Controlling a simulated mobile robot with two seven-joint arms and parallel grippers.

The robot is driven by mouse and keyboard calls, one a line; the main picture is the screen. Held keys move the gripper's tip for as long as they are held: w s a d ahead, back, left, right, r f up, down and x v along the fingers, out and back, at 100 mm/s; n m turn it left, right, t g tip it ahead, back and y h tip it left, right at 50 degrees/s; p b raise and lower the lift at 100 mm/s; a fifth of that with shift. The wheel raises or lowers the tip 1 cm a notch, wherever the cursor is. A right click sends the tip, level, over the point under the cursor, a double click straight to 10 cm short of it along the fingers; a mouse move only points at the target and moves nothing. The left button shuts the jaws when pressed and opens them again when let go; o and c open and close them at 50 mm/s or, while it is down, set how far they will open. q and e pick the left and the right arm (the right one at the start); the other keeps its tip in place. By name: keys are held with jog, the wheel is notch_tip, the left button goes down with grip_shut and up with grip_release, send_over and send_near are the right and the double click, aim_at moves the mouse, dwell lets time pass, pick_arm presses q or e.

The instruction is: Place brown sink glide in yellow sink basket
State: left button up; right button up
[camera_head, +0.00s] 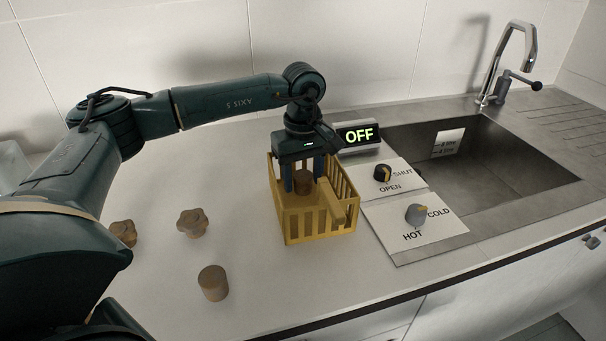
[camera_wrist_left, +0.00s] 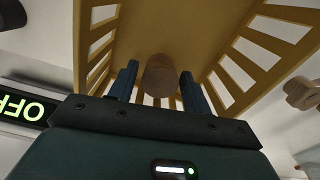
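The yellow sink basket (camera_head: 318,222) stands on the counter left of the sink, with slotted walls. My left gripper (camera_head: 303,182) points down into it. A brown cylindrical glide (camera_head: 303,184) is between its two blue fingers, inside the basket's outline. In the left wrist view the fingers (camera_wrist_left: 160,88) stand apart, with a narrow gap on each side of the glide (camera_wrist_left: 158,75), so the gripper looks open around it. Whether the glide rests on the basket floor is hard to tell. Another brown cylindrical glide (camera_head: 213,283) stands on the counter at the front. My right gripper is not in view.
Two brown lobed knobs (camera_head: 192,222) (camera_head: 123,233) lie on the counter left of the basket. A display reading OFF (camera_head: 358,135) and two panels with dials (camera_head: 383,174) (camera_head: 416,214) are close to the basket's right. The sink (camera_head: 465,165) and tap (camera_head: 515,65) are beyond.

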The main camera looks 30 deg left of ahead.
aim_at(303, 174)
pick_arm(q)
jog(key=shift+o, duration=0.8)
jog(key=shift+r, duration=0.1)
jog(key=shift+r, duration=0.2)
notch_tip(303, 174, up, 12)
jog(key=shift+f, duration=0.15)
